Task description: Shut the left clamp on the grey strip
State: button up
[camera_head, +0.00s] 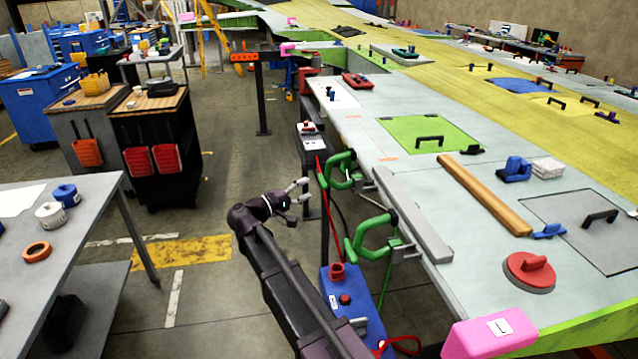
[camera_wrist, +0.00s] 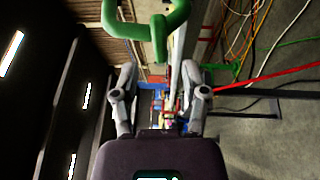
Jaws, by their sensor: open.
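The long grey strip (camera_head: 412,215) lies along the left edge of the wing surface. Two green clamps sit at this edge: a farther one, more to the left (camera_head: 337,170), and a nearer one (camera_head: 365,236). I cannot tell whether their jaws press on the strip. My gripper (camera_head: 306,190) is open and empty, to the left of the farther clamp and apart from it. In the wrist view, a green clamp frame (camera_wrist: 145,28) shows beyond the open fingers (camera_wrist: 160,76), near the top. Which clamp this is, I cannot tell.
A blue box (camera_head: 350,300) with a red hose stands below the nearer clamp. A pink block (camera_head: 490,334) sits at the wing's near corner. A wooden bar (camera_head: 485,194) lies right of the strip. Open floor (camera_head: 215,285) lies left of my arm.

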jog(key=shift+x, duration=2.3)
grip_shut()
